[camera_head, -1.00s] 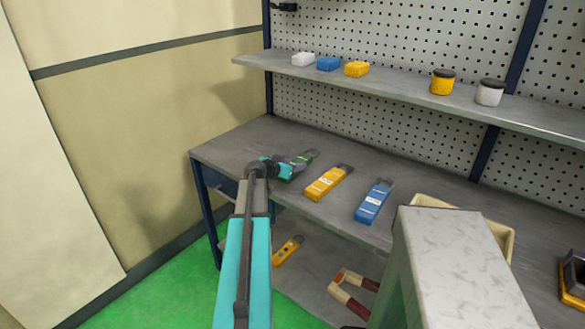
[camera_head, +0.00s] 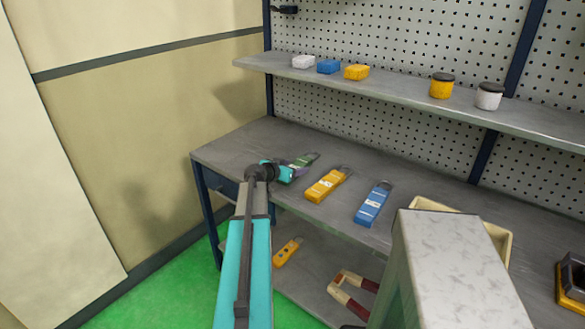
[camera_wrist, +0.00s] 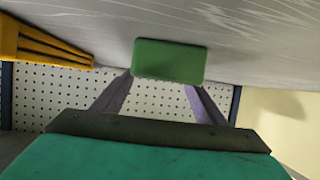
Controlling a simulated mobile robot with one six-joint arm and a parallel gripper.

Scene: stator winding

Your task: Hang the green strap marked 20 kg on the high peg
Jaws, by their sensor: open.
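The green strap (camera_head: 305,160) lies on the workbench at the left end of a row of straps. Its green end (camera_wrist: 170,61) shows in the wrist view, just beyond and between the fingertips. My gripper (camera_head: 298,170) is at the near end of the strap, with its purple fingers apart. In the wrist view my gripper (camera_wrist: 160,82) is open, with a finger toward each side of the strap. Contact cannot be told. The 20 kg mark is not readable. I cannot make out the high peg for certain; a dark fitting (camera_head: 286,9) sits high on the left post.
A yellow strap (camera_head: 327,184) and a blue strap (camera_head: 374,203) lie to the right. A shelf (camera_head: 410,97) with small blocks and two jars overhangs the bench. A cream bin (camera_head: 430,204) is at right. Another yellow item (camera_head: 287,251) and red-handled pliers (camera_head: 350,290) lie below.

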